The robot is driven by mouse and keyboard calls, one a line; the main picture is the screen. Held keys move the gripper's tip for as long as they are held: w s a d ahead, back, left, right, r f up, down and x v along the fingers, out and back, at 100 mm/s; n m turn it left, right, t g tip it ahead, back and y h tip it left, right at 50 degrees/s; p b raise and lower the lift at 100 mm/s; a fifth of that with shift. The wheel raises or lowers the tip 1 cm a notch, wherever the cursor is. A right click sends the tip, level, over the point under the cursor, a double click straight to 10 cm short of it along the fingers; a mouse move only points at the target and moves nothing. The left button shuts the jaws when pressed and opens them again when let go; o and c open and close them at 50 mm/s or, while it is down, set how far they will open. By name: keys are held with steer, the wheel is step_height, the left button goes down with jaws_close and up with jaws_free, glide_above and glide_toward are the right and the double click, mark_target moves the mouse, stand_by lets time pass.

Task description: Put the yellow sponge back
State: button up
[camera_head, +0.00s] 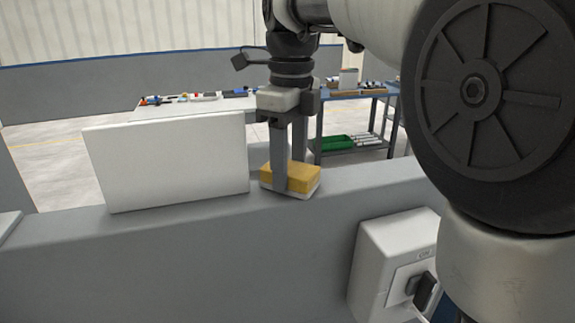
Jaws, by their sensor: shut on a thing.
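The yellow sponge (302,178) has a yellow top and a pale lower layer. It is at the top of the grey low wall (200,255), right of a white upright panel (168,160). My gripper (291,182) points straight down and is shut on the sponge, with one finger in front of it and the other partly hidden behind. The sponge looks to be on or just above the ledge; I cannot tell if it touches.
A white box with a socket and black plug (400,270) is on the wall's front at right. Behind stand a white table (190,108) with tools and a blue-grey shelf (352,155) with a green tray (333,143). My arm fills the upper right. The ledge right of the sponge is clear.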

mark_target(291, 168)
steer(key=o, duration=0.9)
steer(key=shift+f, duration=0.2)
steer(key=shift+o, duration=0.2)
step_height(291, 168, up, 12)
steer(key=p, duration=0.3)
steer(key=s+d+f+n+t, duration=0.2)
steer(key=s+d+f+n, duration=0.4)
steer(key=n, duration=0.6)
steer(key=s+d+f+n+t, duration=0.3)
steer(key=s+d+f+n, duration=0.3)
steer(key=s+f+n, duration=0.4)
steer(key=shift+s+d+f+n+t, duration=0.3)
steer(key=shift+s+d+f+n, duration=0.05)
steer(key=shift+f+n, duration=0.55)
